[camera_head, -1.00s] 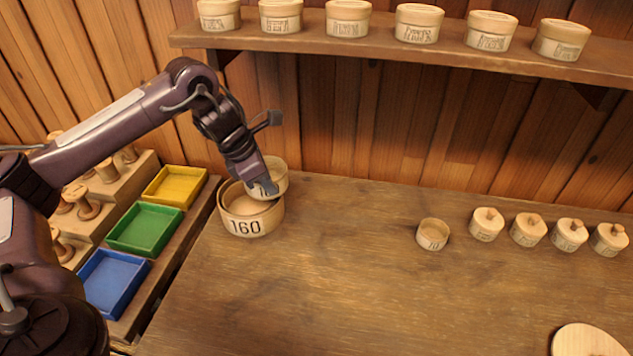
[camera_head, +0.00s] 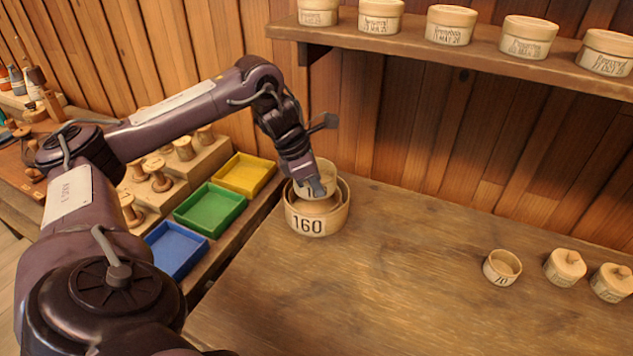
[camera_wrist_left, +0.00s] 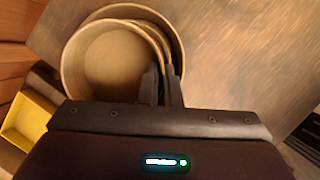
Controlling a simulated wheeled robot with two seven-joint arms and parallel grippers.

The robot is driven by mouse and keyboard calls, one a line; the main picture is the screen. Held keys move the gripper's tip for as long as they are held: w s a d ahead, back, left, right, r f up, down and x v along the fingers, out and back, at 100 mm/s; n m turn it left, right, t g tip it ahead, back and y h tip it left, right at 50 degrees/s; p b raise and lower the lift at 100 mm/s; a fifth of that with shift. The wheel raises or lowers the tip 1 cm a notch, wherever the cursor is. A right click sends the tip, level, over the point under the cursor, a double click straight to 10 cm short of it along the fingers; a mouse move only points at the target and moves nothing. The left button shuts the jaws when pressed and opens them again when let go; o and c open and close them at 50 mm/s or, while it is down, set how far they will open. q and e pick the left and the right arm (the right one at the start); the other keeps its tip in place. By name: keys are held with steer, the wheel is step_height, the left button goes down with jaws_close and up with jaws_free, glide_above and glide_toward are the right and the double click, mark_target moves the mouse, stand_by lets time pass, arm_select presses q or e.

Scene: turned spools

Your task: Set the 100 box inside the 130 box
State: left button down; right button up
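My left gripper (camera_head: 318,188) is shut on the wall of a small round wooden box, the 100 box (camera_head: 329,174), whose label is mostly covered by the fingers. The held box is over the mouth of the nested boxes and looks slightly tilted. Below it the 130 box (camera_head: 322,208) sits inside the larger 160 box (camera_head: 308,226); its label is hidden. In the left wrist view the held box (camera_wrist_left: 105,65) looks empty, and the fingers (camera_wrist_left: 160,85) straddle its wall. Its rim overlaps the rims behind it. I cannot tell whether it touches the 130 box. My right gripper is out of view.
Yellow (camera_head: 246,174), green (camera_head: 210,209) and blue (camera_head: 176,250) trays lie left of the table beside stepped racks of spools. A small open 70 box (camera_head: 502,268) and lidded boxes (camera_head: 565,267) stand at right. A shelf (camera_head: 450,55) holds boxes above. The table's middle is clear.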

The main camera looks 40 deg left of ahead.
mark_target(317, 198)
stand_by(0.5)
arm_select(q)
steer(key=shift+f, duration=0.15)
stand_by(0.6)
steer(key=shift+f, duration=0.25)
steer(key=shift+f+b, duration=0.35)
steer(key=shift+f, duration=0.05)
steer(key=shift+f, duration=0.25)
steer(key=shift+f+b, duration=0.4)
steer(key=shift+f, duration=0.25)
stand_by(0.7)
steer(key=c, duration=2.1)
jaws_free()
